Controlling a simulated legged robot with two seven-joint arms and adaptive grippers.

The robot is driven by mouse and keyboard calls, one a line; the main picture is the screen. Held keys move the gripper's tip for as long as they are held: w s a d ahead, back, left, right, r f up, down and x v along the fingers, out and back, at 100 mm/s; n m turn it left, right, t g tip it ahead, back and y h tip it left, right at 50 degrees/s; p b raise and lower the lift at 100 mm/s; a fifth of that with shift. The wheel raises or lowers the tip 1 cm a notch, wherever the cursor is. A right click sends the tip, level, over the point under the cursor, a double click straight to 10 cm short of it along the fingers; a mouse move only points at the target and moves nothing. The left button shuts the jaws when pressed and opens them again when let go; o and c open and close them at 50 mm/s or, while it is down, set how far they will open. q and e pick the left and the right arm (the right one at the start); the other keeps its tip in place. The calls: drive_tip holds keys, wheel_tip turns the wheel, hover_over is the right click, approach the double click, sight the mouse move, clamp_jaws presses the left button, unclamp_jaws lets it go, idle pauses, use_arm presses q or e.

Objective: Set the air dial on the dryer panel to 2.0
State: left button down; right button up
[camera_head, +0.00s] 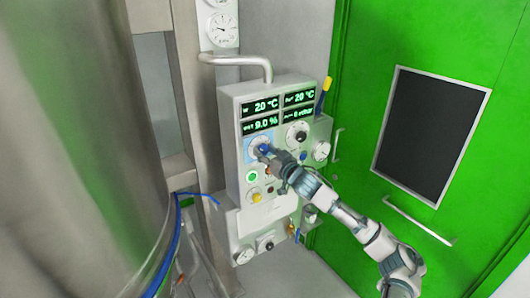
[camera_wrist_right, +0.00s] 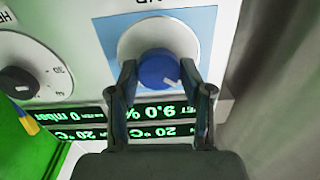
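The air dial is a blue knob (camera_wrist_right: 159,69) on a white round plate with a blue square behind it. It also shows on the dryer panel (camera_head: 234,190) as a small blue knob (camera_head: 262,148). In the right wrist view the panel is upside down, and the knob's white mark points to the lower right. My right gripper (camera_wrist_right: 159,72) is open, with one fingertip on either side of the knob. I cannot tell whether they touch it. The scale numbers around the knob are not readable. My left gripper is not in view.
A black dial (camera_wrist_right: 18,82) sits beside the air dial. Green-lit displays (camera_head: 278,110) read 20 °C, 9.0 % and 0 mbar. A green button (camera_head: 252,177) and a yellow knob (camera_head: 256,197) lie below. A steel vessel (camera_head: 75,150) stands left, a green door (camera_head: 430,100) right.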

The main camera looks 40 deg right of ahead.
drive_tip(key=shift+d+f, duration=0.15)
drive_tip(key=shift+d, duration=0.3)
drive_tip(key=c, duration=0.3)
drive_tip(key=o, duration=1)
drive_tip(key=shift+a, duration=0.2)
drive_tip(key=shift+o, duration=0.4)
drive_tip(key=shift+w+a, duration=0.2)
drive_tip(key=shift+a, duration=0.05)
drive_tip(key=shift+s+d+f, duration=0.1)
drive_tip(key=shift+s+d, duration=0.1)
drive_tip(key=shift+s, duration=0.25)
drive_tip(key=shift+s+d+f, duration=0.1)
drive_tip(key=shift+s+d, duration=0.05)
drive_tip(key=shift+s, duration=0.25)
drive_tip(key=s+a, duration=0.2)
drive_tip(key=s, duration=0.8)
drive_tip(key=shift+r, duration=0.2)
drive_tip(key=shift+a, duration=0.1)
